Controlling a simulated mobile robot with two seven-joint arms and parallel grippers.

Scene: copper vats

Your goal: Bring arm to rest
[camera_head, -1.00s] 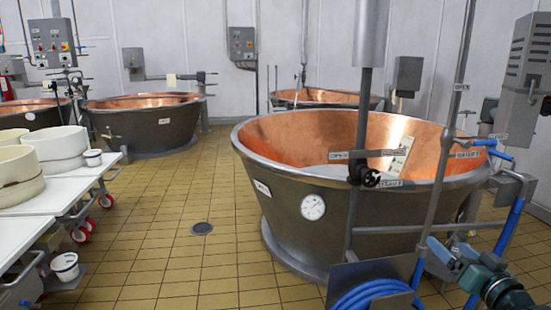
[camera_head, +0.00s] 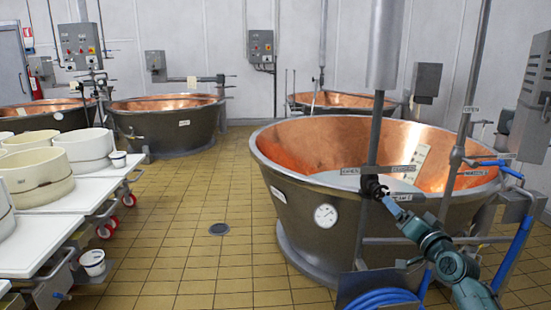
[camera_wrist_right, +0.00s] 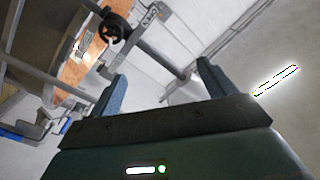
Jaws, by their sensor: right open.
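My right arm comes in from the lower right in the head view. Its gripper (camera_head: 392,207) is in front of the large copper vat (camera_head: 290,190), near the black valve knob (camera_head: 374,187) on the vertical pipe. In the right wrist view the two blue fingers of this gripper (camera_wrist_right: 162,72) are spread with nothing held between them. The black valve wheel (camera_wrist_right: 113,28) shows beyond the left finger there, apart from it, with a label plate beside it. My left gripper is not in view.
Blue hoses (camera_head: 382,299) and pipes stand around the vat's front right. White carts (camera_head: 60,215) with white tubs line the left. More copper vats (camera_head: 165,125) stand at the back.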

